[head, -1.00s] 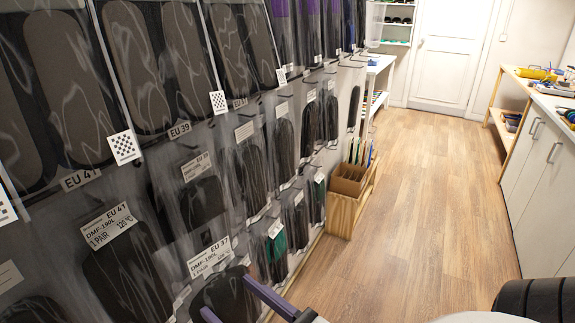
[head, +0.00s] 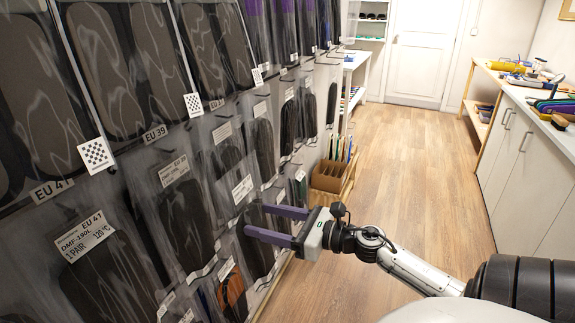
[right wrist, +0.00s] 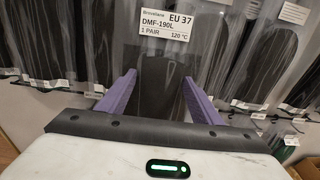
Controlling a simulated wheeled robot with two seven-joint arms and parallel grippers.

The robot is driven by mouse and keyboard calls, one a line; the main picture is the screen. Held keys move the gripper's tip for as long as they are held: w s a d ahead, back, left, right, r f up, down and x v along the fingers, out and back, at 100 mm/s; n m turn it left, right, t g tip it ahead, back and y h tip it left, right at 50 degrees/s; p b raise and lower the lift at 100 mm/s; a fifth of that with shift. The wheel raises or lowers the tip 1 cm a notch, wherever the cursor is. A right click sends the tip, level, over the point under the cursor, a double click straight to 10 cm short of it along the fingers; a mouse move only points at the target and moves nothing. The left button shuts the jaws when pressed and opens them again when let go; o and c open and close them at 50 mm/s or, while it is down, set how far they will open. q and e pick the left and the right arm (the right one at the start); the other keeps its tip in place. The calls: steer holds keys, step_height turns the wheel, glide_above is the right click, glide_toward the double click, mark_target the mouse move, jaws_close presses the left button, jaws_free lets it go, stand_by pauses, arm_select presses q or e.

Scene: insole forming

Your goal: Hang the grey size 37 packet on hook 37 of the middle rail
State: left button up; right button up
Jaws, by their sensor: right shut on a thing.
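The grey size 37 packet (head: 254,241) is a clear bag with a dark insole. Its label reads EU 37 in the right wrist view (right wrist: 166,23). My right gripper (head: 264,221) is shut on it, one purple finger on each side, and it hangs upright in front of the wall display. The label end is above the fingers. The middle rail's hook 37 cannot be made out; packets and the held bag crowd that area. My left gripper is not in view.
An EU 41 packet (head: 83,237) and an EU 39 packet (head: 184,210) hang left of the held one. A wooden box (head: 328,183) stands on the floor beyond the gripper. A workbench (head: 535,150) lines the right side. The floor between is clear.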

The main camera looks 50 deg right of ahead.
glide_toward(256, 160)
steer(key=w+d+f, duration=0.2)
steer(key=w, duration=0.1)
steer(key=shift+b+x, duration=1.45)
steer(key=shift+x, duration=3.15)
steer(key=shift+w+a+f+b, duration=0.1)
steer(key=shift+w+f+b, duration=0.05)
steer(key=shift+b, duration=0.15)
steer(key=shift+w+a+f+b, duration=0.1)
steer(key=shift+w+f+b, duration=0.15)
steer(key=shift+w+b, duration=0.2)
steer(key=o, duration=1.5)
